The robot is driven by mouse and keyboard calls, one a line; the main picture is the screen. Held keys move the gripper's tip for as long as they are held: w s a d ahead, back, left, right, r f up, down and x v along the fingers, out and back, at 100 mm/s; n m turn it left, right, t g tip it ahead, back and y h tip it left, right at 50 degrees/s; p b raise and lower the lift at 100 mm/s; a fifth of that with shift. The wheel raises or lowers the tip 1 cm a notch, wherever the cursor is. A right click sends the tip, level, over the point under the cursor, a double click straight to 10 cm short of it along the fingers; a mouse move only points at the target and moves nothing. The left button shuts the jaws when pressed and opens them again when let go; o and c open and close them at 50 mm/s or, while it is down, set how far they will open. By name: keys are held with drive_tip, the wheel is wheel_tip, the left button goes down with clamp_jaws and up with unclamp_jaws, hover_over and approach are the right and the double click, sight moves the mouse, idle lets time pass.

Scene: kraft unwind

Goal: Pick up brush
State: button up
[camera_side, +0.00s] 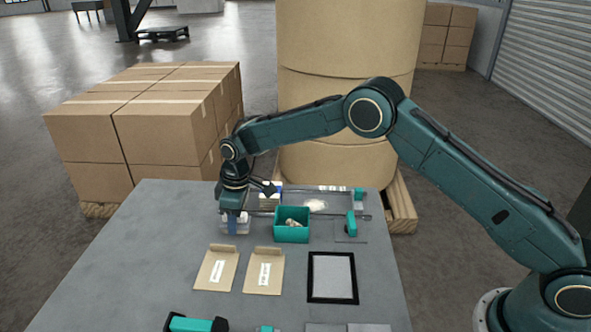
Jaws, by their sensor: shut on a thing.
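My gripper (234,212) points down at the back left of the grey table and is shut on a small blue thing (232,226). A pale, whitish item (243,226) sits right beside and behind it. The view is too small to tell whether the blue thing is the brush, or whether it touches the table. No bristles can be made out for certain. A teal upright item (351,224) stands on a dark square at the right; I cannot tell what it is.
A teal bin (292,234) with something pale inside stands right of my gripper. Behind it lies a long tray (318,192). Two kraft envelopes (216,267) (264,270) and a black-framed pad (332,277) lie in front. The table's left side (130,260) is clear. Stacked cartons (160,125) stand behind.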

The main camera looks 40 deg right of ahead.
wheel_tip(320, 180, up, 20)
drive_tip(key=shift+f, duration=0.25)
idle(0.3)
idle(0.3)
drive_tip(key=o, duration=0.4)
drive_tip(key=c, duration=0.3)
drive_tip(key=s+d+f+m, duration=0.3)
drive_tip(key=d+f, duration=0.1)
drive_tip(key=d, duration=0.4)
drive_tip(key=s+d+f+m, duration=0.2)
drive_tip(key=d+f+m, duration=0.1)
drive_tip(key=d, duration=0.5)
drive_tip(key=s+d+f+m+h, duration=0.1)
drive_tip(key=s+d+f+m, duration=0.2)
drive_tip(key=d, duration=0.5)
drive_tip(key=shift+s+d+f, duration=0.15)
drive_tip(key=shift+s+f, duration=0.15)
drive_tip(key=shift+f, duration=0.5)
